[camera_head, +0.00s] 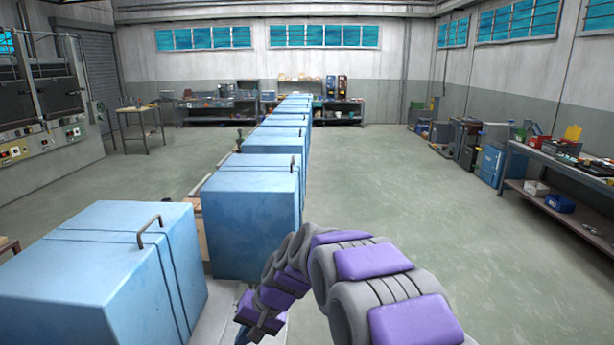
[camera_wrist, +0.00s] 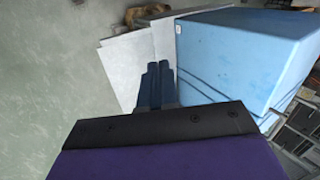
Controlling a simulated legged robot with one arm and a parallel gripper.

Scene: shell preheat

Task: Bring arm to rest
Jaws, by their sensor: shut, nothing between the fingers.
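My arm (camera_head: 370,262), grey with purple pads, reaches in from the lower right of the head view and bends down to the left. Its gripper end (camera_head: 245,334) is at the bottom edge, mostly cut off there, in front of the row of blue boxes. In the wrist view my gripper (camera_wrist: 155,72) shows as two dark blue fingers close together, with nothing between them. The fingers are over a pale grey surface (camera_wrist: 125,62), beside a blue box (camera_wrist: 235,55).
The nearest blue box (camera_head: 85,265) with a handle stands at lower left, another (camera_head: 250,205) behind it, and several more run away in a row. Open floor (camera_head: 430,215) lies to the right. A bench (camera_head: 570,170) with tools stands along the right wall, ovens (camera_head: 45,90) at left.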

